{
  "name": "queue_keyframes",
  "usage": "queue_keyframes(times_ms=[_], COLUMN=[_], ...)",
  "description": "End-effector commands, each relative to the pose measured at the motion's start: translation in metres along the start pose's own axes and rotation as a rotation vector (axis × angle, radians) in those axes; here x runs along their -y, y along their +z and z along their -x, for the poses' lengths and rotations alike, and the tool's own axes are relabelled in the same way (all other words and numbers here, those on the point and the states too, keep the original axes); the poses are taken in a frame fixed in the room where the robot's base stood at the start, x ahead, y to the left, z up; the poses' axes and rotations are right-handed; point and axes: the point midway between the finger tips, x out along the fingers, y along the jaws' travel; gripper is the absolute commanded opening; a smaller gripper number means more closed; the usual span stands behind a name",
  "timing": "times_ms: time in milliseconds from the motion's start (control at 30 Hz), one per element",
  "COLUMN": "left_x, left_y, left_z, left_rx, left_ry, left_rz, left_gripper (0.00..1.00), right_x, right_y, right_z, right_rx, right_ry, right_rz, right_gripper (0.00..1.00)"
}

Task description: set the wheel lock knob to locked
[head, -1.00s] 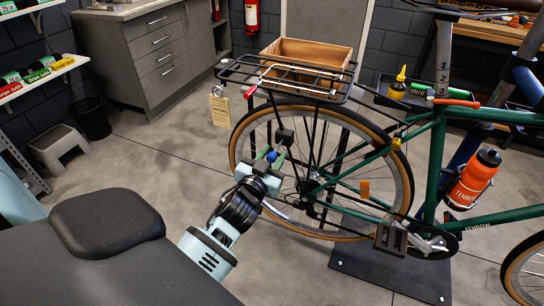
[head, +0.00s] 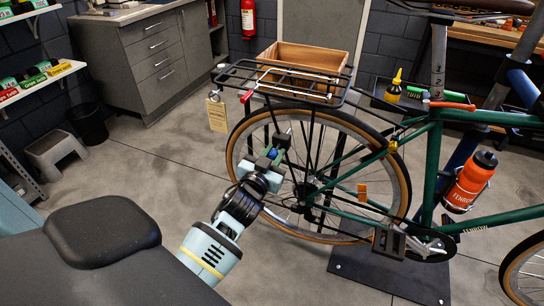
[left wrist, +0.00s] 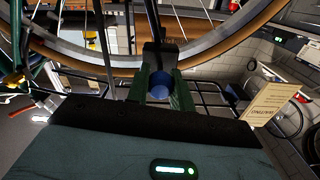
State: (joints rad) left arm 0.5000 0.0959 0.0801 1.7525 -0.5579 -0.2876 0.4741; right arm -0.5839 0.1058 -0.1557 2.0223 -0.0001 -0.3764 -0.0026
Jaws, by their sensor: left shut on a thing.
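The blue wheel lock knob (head: 272,153) sits by a dark block (head: 283,140) at the near side of the bike's rear wheel. My left gripper (head: 271,158) comes in from below left, and its two fingers are shut on the knob, one on each side. The left wrist view shows the round blue knob (left wrist: 158,90) between the green fingers, just below the dark block (left wrist: 160,56). The fingers hide part of the knob, and I cannot read its lock setting. My right gripper is not in view.
The rear wheel's tire (head: 401,180) and spokes stand close beside the gripper. A rack (head: 240,73) with a wooden crate (head: 335,62) is above, and a paper tag (head: 216,116) hangs at its left.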

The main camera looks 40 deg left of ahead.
Motion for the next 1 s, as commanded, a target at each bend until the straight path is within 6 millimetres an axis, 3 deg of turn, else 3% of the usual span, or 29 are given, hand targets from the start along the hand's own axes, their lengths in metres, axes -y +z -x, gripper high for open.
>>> queue_keyframes(times_ms=[33,67,200,567,1000], left_x=[0.000,0.000,0.000,0.000,0.000], left_y=[0.001,0.001,0.001,0.001,0.002], left_z=[0.000,0.000,0.000,0.004,0.065], left_rx=[0.002,0.002,0.001,0.002,0.003], left_ry=[0.000,0.000,0.000,0.000,0.000], left_rz=[0.000,0.000,0.000,0.000,0.002], left_gripper=[0.00,0.25,0.44,0.45,0.45], right_x=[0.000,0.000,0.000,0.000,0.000], right_y=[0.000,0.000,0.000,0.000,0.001], right_z=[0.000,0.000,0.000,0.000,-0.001], right_rx=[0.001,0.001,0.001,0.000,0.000], right_ry=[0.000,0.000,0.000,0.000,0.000], right_rz=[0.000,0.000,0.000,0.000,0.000], right_gripper=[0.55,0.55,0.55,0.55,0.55])
